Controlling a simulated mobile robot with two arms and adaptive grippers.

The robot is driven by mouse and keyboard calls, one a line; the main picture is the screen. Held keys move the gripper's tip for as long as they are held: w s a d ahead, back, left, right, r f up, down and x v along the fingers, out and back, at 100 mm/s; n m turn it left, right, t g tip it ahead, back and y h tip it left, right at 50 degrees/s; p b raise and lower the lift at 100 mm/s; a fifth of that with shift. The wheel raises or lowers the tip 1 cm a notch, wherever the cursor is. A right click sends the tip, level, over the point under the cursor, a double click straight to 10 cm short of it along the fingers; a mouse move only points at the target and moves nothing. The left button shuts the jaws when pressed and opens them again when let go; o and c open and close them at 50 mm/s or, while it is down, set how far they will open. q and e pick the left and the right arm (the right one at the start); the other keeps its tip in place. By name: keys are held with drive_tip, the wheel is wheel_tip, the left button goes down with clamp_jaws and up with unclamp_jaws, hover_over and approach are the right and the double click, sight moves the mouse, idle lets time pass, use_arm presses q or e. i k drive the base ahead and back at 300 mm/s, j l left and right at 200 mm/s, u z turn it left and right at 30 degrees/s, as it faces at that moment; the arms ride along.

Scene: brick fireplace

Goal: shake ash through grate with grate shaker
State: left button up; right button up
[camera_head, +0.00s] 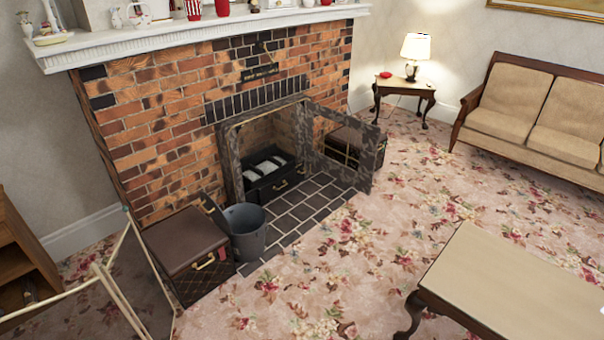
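The brick fireplace (170,125) stands at the left, with its dark-framed opening in the middle of the view. One door (342,148) of the opening is swung out to the right. Inside is a black grate or box (275,184) with pale, log-like pieces (268,165) on top and a brass-coloured handle on its front. I cannot make out any ash. I cannot pick out a grate shaker for sure. Neither of my grippers is in view.
A grey bucket (246,232) and a brown-lidded box (186,243) stand left of the tiled hearth (300,212). A framed panel (132,270) is at the lower left. A low table (510,280) is at the lower right. The floral carpet (340,270) between is clear.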

sight(301, 169)
drive_tip(key=i+z, duration=0.1)
drive_tip(key=i, duration=0.3)
drive_tip(key=i+l, duration=0.1)
drive_tip(key=i, duration=0.5)
drive_tip(key=i+l+u, duration=0.1)
drive_tip(key=i, duration=0.45)
drive_tip(key=i+l+u, duration=0.1)
drive_tip(key=i, duration=0.5)
drive_tip(key=i+l, duration=0.2)
drive_tip(key=i, duration=0.35)
